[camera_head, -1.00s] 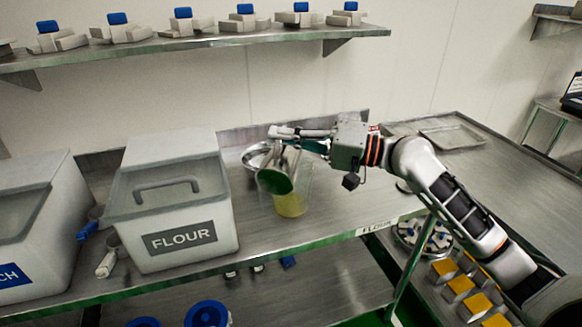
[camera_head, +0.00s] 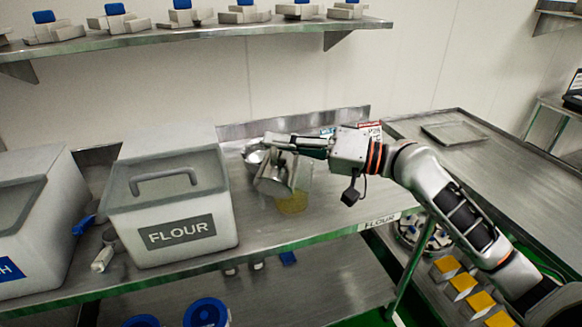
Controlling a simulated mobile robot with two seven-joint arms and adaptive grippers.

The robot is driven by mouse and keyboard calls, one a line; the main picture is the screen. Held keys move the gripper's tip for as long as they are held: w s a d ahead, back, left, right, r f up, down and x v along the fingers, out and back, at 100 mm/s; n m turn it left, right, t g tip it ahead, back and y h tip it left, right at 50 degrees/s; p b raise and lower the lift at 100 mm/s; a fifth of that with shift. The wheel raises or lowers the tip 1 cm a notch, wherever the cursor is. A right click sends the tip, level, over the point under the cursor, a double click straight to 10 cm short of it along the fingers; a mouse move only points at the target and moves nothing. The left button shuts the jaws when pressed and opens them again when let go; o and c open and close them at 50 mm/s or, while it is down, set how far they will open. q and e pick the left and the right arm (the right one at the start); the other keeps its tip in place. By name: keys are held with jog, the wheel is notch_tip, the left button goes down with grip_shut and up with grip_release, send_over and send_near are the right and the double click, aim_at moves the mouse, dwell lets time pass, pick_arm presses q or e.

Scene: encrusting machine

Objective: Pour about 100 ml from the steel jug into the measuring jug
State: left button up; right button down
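The steel jug (camera_head: 272,181) is held above the bench by my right gripper (camera_head: 284,143), whose fingers are closed at the jug's upper part. The jug is only slightly tilted, in front of and overlapping the left side of the measuring jug (camera_head: 305,180). The measuring jug is clear, stands upright on the bench, and has yellow liquid (camera_head: 293,203) in its lower part. The steel jug hides part of it. I see no stream of liquid between them. My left gripper is not in view.
A steel bowl (camera_head: 252,152) stands behind the jugs. The lidded FLOUR bin (camera_head: 170,215) stands close on the left, with scoops beside it. A shelf with several blue-knobbed devices runs above.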

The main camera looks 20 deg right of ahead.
jog(key=shift+f, duration=0.15)
jog(key=n+b, duration=0.1)
jog(key=s+a+n+b, duration=0.1)
jog(key=n, duration=0.1)
jog(key=shift+s+a+f, duration=0.1)
jog(key=shift+s+f, duration=0.2)
jog(key=shift+f, duration=0.05)
jog(key=shift+f+b, duration=0.15)
jog(key=shift+b, duration=0.2)
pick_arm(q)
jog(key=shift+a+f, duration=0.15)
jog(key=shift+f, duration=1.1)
pick_arm(e)
jog(key=shift+s+n, duration=0.15)
jog(key=shift+n, duration=0.15)
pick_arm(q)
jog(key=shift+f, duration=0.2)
